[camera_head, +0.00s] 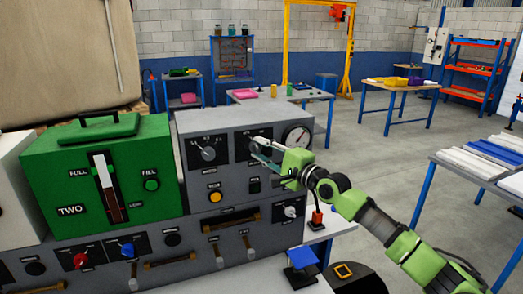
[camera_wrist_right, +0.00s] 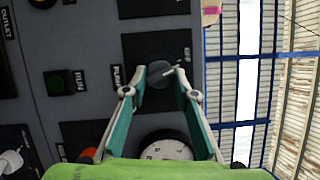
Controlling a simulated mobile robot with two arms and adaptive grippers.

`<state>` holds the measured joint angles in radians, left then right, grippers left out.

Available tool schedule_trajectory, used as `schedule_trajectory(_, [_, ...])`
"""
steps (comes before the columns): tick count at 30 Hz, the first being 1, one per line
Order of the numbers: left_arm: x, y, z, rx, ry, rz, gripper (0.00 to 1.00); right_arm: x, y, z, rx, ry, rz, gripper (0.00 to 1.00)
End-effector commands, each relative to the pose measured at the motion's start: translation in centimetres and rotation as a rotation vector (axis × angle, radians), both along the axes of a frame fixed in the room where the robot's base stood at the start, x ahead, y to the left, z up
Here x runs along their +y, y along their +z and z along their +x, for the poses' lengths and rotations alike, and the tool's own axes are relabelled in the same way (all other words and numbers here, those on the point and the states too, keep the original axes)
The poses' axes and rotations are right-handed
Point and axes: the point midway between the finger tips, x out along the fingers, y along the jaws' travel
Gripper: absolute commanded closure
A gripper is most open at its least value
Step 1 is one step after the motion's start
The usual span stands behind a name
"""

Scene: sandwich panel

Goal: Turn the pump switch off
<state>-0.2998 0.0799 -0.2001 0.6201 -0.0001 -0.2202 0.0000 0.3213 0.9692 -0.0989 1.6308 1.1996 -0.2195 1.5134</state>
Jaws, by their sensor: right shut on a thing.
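The grey control panel (camera_head: 230,165) stands at the front centre in the head view. My right gripper (camera_head: 257,149) reaches it from the right and is shut on a dark rotary switch (camera_wrist_right: 160,72) on a black plate (camera_wrist_right: 130,52). The wrist view shows a fingertip on each side of the switch, and a light pointer mark on its face. The fingers hide most of the switch in the head view. My left gripper is not in view.
Another rotary switch (camera_head: 208,152) sits left of the held one, and a round gauge (camera_head: 298,137) sits right of it. The green box (camera_head: 100,170) stands at the left.

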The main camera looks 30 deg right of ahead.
Motion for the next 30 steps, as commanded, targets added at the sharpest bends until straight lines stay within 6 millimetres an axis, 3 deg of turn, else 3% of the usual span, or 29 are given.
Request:
schedule_trajectory(10, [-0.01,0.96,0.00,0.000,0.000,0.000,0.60,0.00,0.14,0.00,0.035,0.000,-0.136,0.95])
schedule_trajectory(26, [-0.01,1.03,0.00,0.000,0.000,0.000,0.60,0.02,0.01,0.00,0.041,0.000,-0.160,0.95])
schedule_trajectory(27, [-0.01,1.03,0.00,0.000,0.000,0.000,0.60,0.03,0.01,-0.01,0.041,0.000,-0.160,0.69])
schedule_trajectory(29, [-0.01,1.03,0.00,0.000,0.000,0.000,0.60,0.03,0.01,0.00,0.041,0.000,-0.160,0.57])
schedule_trajectory(30, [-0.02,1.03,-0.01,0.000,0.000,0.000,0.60,0.02,0.03,0.01,0.040,0.000,-0.160,0.57])
